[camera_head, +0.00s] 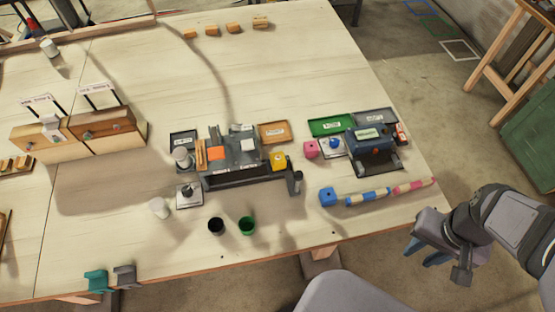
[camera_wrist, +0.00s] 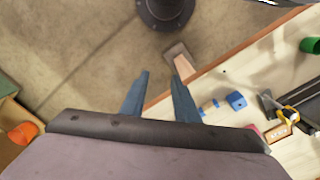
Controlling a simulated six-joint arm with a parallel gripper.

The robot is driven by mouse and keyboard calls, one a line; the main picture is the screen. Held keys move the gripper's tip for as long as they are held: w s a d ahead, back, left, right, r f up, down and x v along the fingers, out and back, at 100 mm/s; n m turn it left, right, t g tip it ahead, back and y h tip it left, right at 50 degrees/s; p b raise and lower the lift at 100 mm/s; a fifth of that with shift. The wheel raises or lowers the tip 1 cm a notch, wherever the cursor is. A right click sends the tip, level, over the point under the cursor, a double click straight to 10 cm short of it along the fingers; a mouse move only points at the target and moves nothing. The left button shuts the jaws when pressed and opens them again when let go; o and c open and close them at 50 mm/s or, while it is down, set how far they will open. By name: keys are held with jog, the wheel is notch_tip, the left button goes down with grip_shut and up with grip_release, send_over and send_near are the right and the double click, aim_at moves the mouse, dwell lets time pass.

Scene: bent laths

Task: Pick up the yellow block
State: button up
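The yellow block (camera_head: 278,160) sits at the right end of a dark grey fixture (camera_head: 240,175) near the middle of the table. It has a dark spot on its near face. My gripper (camera_head: 425,255) is off the table's right edge, far to the right of the block and nearer the camera. In the wrist view my gripper (camera_wrist: 160,76) shows two blue fingers apart with nothing between them, above the floor beside the table edge.
A black cup (camera_head: 216,226) and a green cup (camera_head: 247,226) stand near the front edge.

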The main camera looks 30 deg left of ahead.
jog(key=shift+o, duration=1.2)
jog(key=w+a+f+n+t+b, duration=0.1)
jog(key=w+a+f+n+b, duration=0.2)
jog(key=w+a+b, duration=0.5)
jog(key=n+t+y+b, duration=0.2)
jog(key=n+y+b, duration=0.1)
jog(key=n+b, duration=0.55)
send_over(278, 158)
jog(key=s+d+b, duration=0.1)
jog(key=s+b, duration=0.1)
jog(key=f+m, duration=0.1)
jog(key=m, duration=0.1)
jog(key=shift+d+p+x, duration=0.2)
jog(key=shift+p+x, duration=0.4)
jog(key=shift+x, duration=1.25)
jog(key=shift+d+p+x, duration=0.2)
jog(key=shift+p+x, duration=0.35)
jog(key=shift+x, duration=1.3)
jog(key=shift+w+f, duration=0.1)
